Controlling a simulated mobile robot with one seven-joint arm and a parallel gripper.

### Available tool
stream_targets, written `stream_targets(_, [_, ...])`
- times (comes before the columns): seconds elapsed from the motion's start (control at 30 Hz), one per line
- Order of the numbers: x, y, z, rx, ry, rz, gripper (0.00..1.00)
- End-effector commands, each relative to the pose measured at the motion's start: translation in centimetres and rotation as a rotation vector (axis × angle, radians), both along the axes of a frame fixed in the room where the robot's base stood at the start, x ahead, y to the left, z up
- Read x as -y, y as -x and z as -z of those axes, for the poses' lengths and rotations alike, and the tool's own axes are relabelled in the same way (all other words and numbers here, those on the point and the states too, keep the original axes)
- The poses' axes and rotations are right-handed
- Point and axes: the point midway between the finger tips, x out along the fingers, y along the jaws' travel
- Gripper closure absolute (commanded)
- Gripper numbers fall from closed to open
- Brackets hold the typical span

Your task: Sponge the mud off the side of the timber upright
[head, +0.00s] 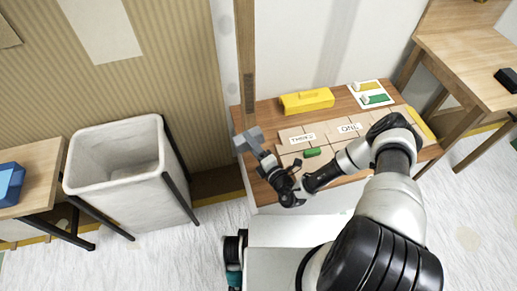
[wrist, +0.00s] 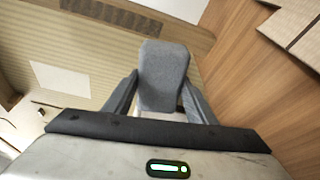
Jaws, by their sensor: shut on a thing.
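The timber upright (head: 245,50) is a narrow brown post standing in front of the wall at the table's left end. A dark grey-brown patch (head: 249,88), which looks like the mud, lies on its side; the patch also shows at the top of the wrist view (wrist: 108,12). My gripper (head: 262,159) is shut on a grey sponge (wrist: 163,75), with a finger on each side of it. In the head view the sponge (head: 248,139) is low by the upright, below the patch. I cannot tell whether it touches the post.
The wooden table (head: 268,113) holds a yellow box (head: 307,100), tan panels with white labels (head: 349,128), a green block (head: 312,152) and a white tray (head: 387,101) with coloured pieces. A large pale bin (head: 180,205) stands to the left. Another table (head: 468,50) is at right.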

Motion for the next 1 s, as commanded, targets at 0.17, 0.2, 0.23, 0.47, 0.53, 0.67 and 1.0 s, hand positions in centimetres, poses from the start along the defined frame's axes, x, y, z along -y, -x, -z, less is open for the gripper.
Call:
stream_targets(0.17, [2.3, -1.1, 1.9, 0.04, -0.014, 0.137, 0.72])
stream_targets(0.2, [2.5, -1.2, 1.9, 0.043, -0.015, 0.148, 0.72])
stream_targets(0.23, [2.6, -1.2, 2.0, 0.045, -0.015, 0.153, 0.72])
stream_targets(0.47, [2.6, -1.2, 1.9, 0.046, -0.015, 0.153, 0.72])
stream_targets(0.53, [2.7, -1.2, 1.9, 0.045, -0.015, 0.153, 0.72])
stream_targets(0.67, [2.9, -1.0, 1.9, 0.042, -0.014, 0.151, 0.72])
stream_targets(1.0, [1.8, -4.7, 2.1, 0.044, -0.013, 0.148, 0.72])
